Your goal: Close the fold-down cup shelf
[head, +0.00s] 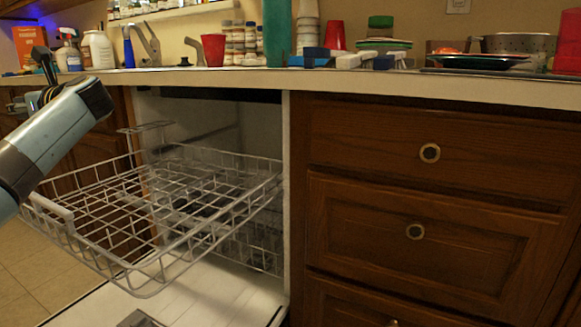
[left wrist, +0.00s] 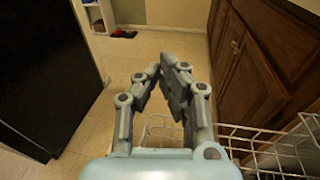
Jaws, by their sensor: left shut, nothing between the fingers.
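The fold-down cup shelf (head: 146,127) is a small wire flap above the left side of the dishwasher's upper rack (head: 150,205). It looks roughly level, sticking out over the rack. The rack is pulled out and looks empty. My left gripper (head: 43,62) is at the upper left of the head view, above and left of the rack and apart from the shelf. In the left wrist view my left gripper (left wrist: 163,72) is shut and empty, its fingertips close together. White wire shows below and right of the fingers there; I cannot tell which part it is. My right gripper is not in view.
The dishwasher door (head: 215,300) is open below the rack. The countertop (head: 330,80) above holds bottles, cups and dishes. Wooden drawers (head: 415,232) stand to the right. In the left wrist view a black appliance (left wrist: 45,75) is at left, with clear tiled floor (left wrist: 150,45) beyond.

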